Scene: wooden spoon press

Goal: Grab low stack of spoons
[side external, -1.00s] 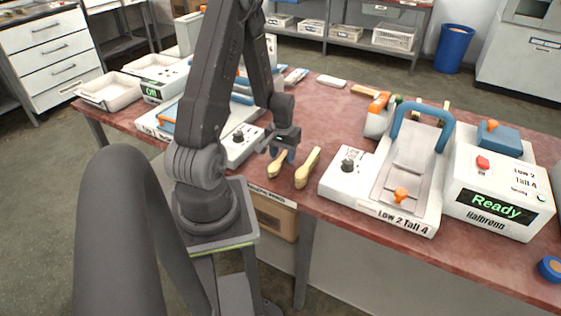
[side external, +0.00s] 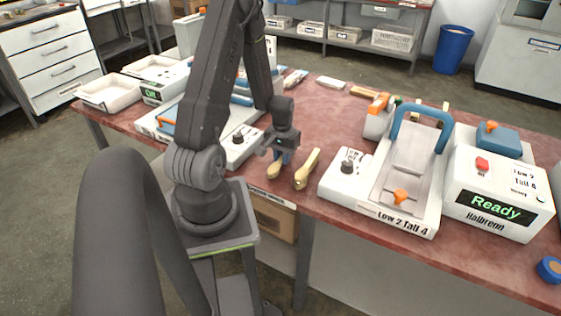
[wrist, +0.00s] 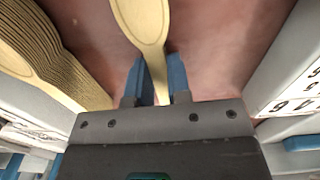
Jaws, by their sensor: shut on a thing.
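The low stack of pale wooden spoons (side external: 274,171) lies on the red table near its front edge. In the wrist view its top spoon (wrist: 143,20) points away from me, with the handle between the two blue fingers. My gripper (wrist: 157,75) is shut on that handle; it also shows in the side view (side external: 283,157), low over the table. The other, taller stack of spoons (side external: 307,169) lies just to the right, apart from my gripper. In the wrist view this layered stack (wrist: 45,55) is at the left. How many spoons are between the fingers is hidden.
A white press (side external: 405,185) labelled "Low 2 Tall 4" stands to the right, with a blue handle. Beside it a control box (side external: 497,190) reads "Ready". Another white press (side external: 240,150) is close on the left. Bare table lies behind the spoons.

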